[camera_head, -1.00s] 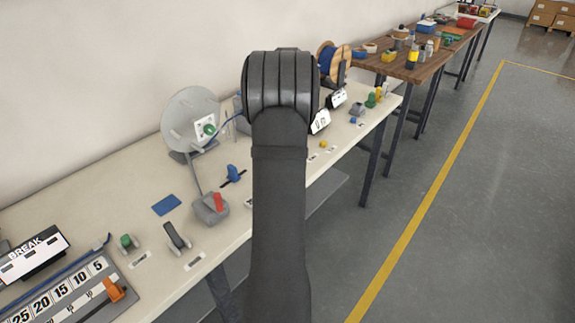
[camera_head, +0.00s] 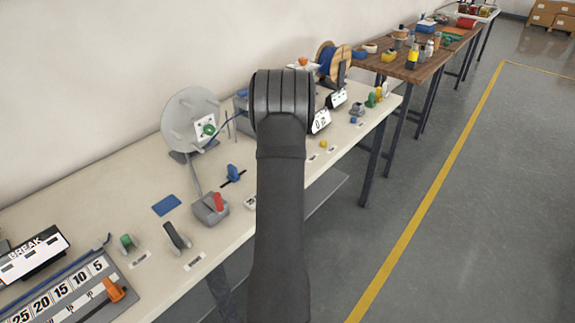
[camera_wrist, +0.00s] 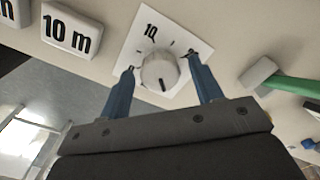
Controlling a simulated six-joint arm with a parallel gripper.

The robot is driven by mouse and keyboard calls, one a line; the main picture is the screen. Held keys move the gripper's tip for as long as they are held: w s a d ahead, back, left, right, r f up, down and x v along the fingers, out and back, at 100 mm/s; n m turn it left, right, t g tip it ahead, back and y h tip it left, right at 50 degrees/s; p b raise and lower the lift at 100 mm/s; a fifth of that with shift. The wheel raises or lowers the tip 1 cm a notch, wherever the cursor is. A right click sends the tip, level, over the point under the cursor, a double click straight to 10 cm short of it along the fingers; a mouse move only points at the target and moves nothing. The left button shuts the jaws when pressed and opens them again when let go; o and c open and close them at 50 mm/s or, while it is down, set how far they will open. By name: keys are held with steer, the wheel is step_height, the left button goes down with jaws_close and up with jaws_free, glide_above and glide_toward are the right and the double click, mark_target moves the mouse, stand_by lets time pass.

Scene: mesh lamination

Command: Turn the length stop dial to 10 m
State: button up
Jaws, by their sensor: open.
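In the wrist view a round white dial (camera_wrist: 159,72) sits on a square white plate (camera_wrist: 194,44) marked "10" at its upper left. A dark line on the dial points toward the bottom of the picture. My gripper (camera_wrist: 161,66) is open, with one blue finger on each side of the dial; I cannot tell whether they touch it. A white "10 m" sign (camera_wrist: 71,30) stands left of the plate. In the head view my arm hides the dial and the gripper.
A green-handled part (camera_wrist: 294,86) lies right of the plate.

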steer(key=shift+c, duration=0.2)
steer(key=c, duration=0.9)
steer(key=shift+c, duration=0.2)
steer(key=shift+n, duration=0.3)
